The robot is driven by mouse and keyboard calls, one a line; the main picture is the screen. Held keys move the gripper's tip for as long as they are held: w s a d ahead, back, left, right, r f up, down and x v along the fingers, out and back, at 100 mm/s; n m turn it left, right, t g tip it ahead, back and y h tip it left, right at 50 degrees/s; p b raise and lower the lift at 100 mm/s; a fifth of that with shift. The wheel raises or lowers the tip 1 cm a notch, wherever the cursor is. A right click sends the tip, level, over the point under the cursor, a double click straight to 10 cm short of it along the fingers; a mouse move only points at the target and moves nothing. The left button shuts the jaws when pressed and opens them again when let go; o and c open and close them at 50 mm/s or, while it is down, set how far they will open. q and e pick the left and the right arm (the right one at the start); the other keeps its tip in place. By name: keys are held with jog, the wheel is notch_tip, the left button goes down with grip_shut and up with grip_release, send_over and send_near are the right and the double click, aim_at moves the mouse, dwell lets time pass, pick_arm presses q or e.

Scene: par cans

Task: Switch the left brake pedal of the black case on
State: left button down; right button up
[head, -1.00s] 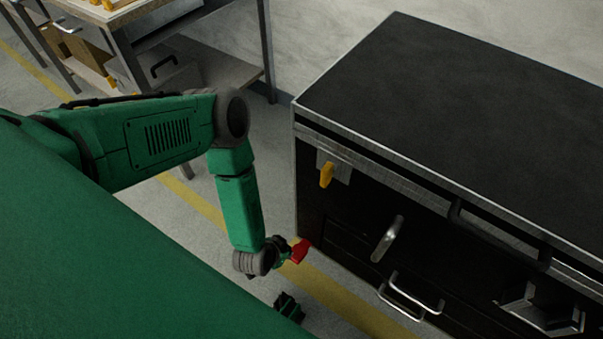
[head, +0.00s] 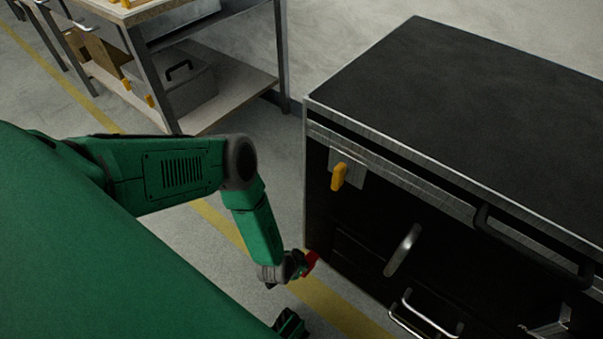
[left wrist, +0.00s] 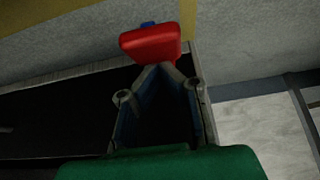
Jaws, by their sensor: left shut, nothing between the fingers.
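The black case (head: 470,100) stands at the right in the head view, with a black top and metal edging. A red pedal (head: 311,261) sits low at its left front corner, partly hidden by my left gripper. My left gripper (head: 301,264) is right beside the pedal, shut and empty. In the left wrist view the red pedal (left wrist: 150,43), with a small blue part behind it, lies just beyond the tips of the left gripper (left wrist: 158,70). I cannot tell whether they touch.
The case front carries an orange knob (head: 339,177), a metal lever handle (head: 403,250), a silver handle (head: 426,318) and a dark bar handle (head: 530,245). A workbench (head: 220,90) with a grey toolbox (head: 180,85) stands at the back left. Floor between is clear.

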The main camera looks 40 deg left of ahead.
pick_arm(q)
jog(key=shift+s+f, duration=0.1)
jog(key=shift+f, duration=0.25)
jog(key=shift+a+f, duration=0.15)
jog(key=shift+s, duration=0.1)
